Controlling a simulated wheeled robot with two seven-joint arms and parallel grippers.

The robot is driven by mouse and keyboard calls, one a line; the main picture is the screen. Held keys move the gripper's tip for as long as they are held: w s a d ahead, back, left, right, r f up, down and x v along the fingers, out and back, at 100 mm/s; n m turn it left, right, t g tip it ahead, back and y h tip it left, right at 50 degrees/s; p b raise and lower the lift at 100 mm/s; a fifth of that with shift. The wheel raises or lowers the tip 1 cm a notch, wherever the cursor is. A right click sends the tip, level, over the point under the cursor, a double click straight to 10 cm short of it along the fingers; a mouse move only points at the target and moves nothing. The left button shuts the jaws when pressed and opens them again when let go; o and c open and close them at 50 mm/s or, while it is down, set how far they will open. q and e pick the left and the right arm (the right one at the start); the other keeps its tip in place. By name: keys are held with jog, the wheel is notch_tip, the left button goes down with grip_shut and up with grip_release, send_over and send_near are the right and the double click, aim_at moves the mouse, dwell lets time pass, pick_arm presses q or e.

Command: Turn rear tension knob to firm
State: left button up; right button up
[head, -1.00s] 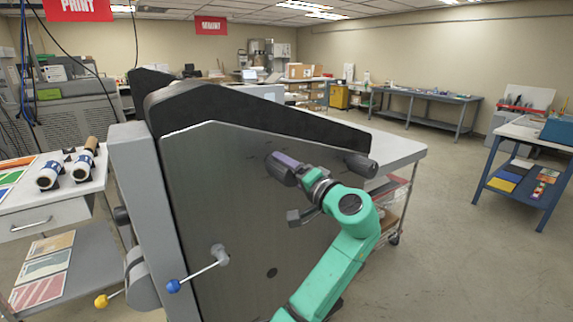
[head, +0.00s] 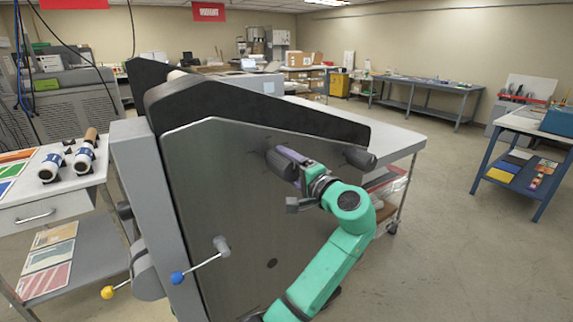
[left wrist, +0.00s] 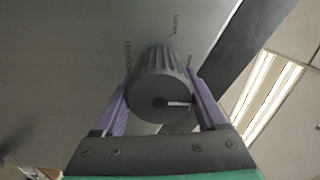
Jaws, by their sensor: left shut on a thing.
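A dark ribbed tension knob (head: 279,165) sticks out of the laminator's grey side panel (head: 215,165). My left gripper (head: 288,160), with purple fingers, is shut on it. In the left wrist view the knob (left wrist: 160,88) sits between the two fingers, and a pale pointer line on its face points right. Small lettering surrounds the knob on the panel, mostly too blurred to read. A second dark knob (head: 360,159) is further right, near the panel's edge, untouched. I cannot tell by label which knob is the rear one. My right gripper is out of view.
A side table (head: 85,197) with rolls stands left. Open floor (head: 440,230) lies right, before a blue bench (head: 510,165).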

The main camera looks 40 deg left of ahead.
pick_arm(q)
jog(key=o, duration=1.3)
jog(key=b+v, duration=0.5)
jog(key=v, duration=0.9)
jog(key=shift+d, duration=0.25)
